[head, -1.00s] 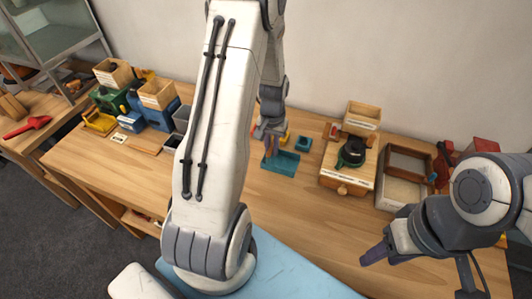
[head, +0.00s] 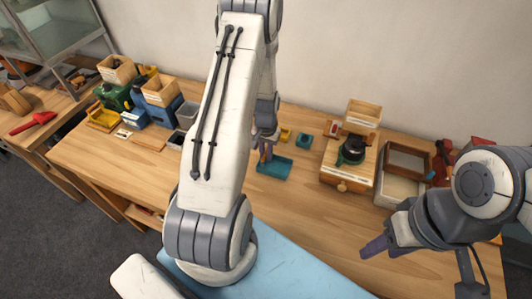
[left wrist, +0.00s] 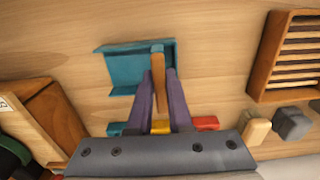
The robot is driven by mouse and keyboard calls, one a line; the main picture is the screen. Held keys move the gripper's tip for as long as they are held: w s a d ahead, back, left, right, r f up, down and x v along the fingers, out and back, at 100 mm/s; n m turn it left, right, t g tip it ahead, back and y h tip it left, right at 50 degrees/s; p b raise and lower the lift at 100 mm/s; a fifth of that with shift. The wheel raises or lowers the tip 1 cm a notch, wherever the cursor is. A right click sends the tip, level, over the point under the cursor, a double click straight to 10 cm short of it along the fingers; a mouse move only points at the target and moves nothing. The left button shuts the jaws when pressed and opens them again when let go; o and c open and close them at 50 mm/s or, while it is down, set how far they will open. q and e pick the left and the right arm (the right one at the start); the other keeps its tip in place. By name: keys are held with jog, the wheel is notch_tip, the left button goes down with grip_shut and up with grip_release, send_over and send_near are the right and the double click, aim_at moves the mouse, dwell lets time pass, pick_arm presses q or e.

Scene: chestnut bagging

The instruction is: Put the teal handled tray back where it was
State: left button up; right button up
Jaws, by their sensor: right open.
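The teal handled tray (head: 278,169) is near the middle of the wooden table, toward its back. In the left wrist view the tray (left wrist: 112,68) shows its low walls and its upright wooden handle (left wrist: 158,88). My left gripper (left wrist: 159,75) has its two purple fingers closed around that handle. In the head view the left gripper (head: 265,154) is partly hidden behind my arm. I cannot tell whether the tray rests on the table or hangs just above it. My right gripper (head: 374,247) is open and empty over the right front of the table.
A small teal block (head: 304,140) and a yellow piece (head: 285,134) lie behind the tray. A wooden stand with a black and green device (head: 352,150) is to the right, beside a framed box (head: 407,160). Bins and a blue box (head: 163,117) stand left. The table's left middle is clear.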

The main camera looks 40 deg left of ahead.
pick_arm(q)
jog(key=o, duration=0.4)
jog(key=shift+c, duration=0.2)
jog(key=shift+r, duration=0.15)
notch_tip(320, 180, up, 11)
jog(key=b, duration=0.3)
jog(key=s+d+r+m, duration=0.1)
jog(key=d+r+m, duration=0.35)
jog(key=d, duration=0.75)
jog(key=s+d+r+m, duration=0.2)
jog(key=s+d+r, duration=0.1)
jog(key=s+d, duration=0.5)
jog(key=s+d+r+m+h, duration=0.1)
jog(key=s+d+r+m, duration=0.2)
jog(key=s+d, duration=0.6)
jog(key=s+r, duration=0.1)
jog(key=s, duration=0.2)
jog(key=shift+m, duration=0.35)
